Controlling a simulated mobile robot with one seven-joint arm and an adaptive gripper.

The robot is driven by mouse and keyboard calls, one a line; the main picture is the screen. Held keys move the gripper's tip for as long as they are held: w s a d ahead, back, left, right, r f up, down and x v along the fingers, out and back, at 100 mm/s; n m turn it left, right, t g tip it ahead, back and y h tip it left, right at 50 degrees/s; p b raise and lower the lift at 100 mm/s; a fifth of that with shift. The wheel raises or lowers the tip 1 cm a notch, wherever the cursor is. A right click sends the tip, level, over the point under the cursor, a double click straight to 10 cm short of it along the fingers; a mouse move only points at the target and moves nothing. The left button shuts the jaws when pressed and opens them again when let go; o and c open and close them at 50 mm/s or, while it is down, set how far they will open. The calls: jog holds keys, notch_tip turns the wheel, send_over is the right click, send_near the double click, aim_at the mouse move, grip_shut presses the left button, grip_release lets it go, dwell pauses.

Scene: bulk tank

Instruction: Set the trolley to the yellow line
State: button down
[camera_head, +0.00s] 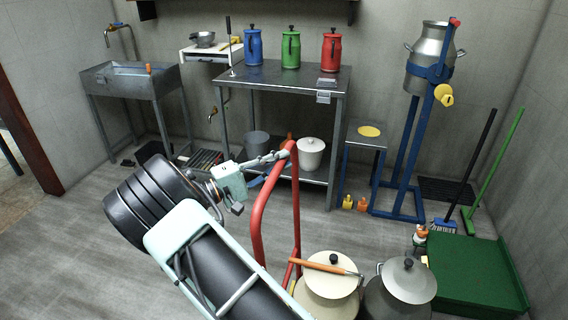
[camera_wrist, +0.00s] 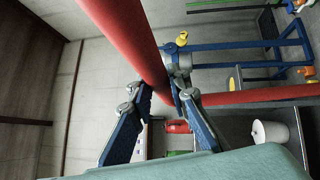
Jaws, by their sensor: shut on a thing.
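The trolley's red tubular handle (camera_head: 262,205) stands upright in the middle of the head view. My gripper (camera_head: 283,156) is shut on the top bar of this handle. In the wrist view the red handle (camera_wrist: 127,38) runs between the fingers of my gripper (camera_wrist: 164,92). A cream can (camera_head: 328,300) and a grey can (camera_head: 398,298) stand beside the handle at the bottom edge. The trolley's base is hidden by my arm and the frame edge. A small yellow patch shows at the handle's foot; I cannot tell whether it is the yellow line.
An orange-handled tool (camera_head: 318,268) lies across the cream can's lid. A green platform (camera_head: 470,275) is at the right. A steel table (camera_head: 290,80), a sink (camera_head: 130,80) and a blue can stand (camera_head: 400,160) line the back. Grey floor (camera_head: 60,240) is clear at the left.

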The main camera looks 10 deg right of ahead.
jog(key=shift+w+a+r, duration=0.25)
jog(key=shift+w+a, duration=0.2)
jog(key=shift+a, duration=0.2)
jog(key=c, duration=1.8)
grip_release()
jog(key=shift+f, duration=0.1)
jog(key=shift+f, duration=0.1)
jog(key=v, duration=1.2)
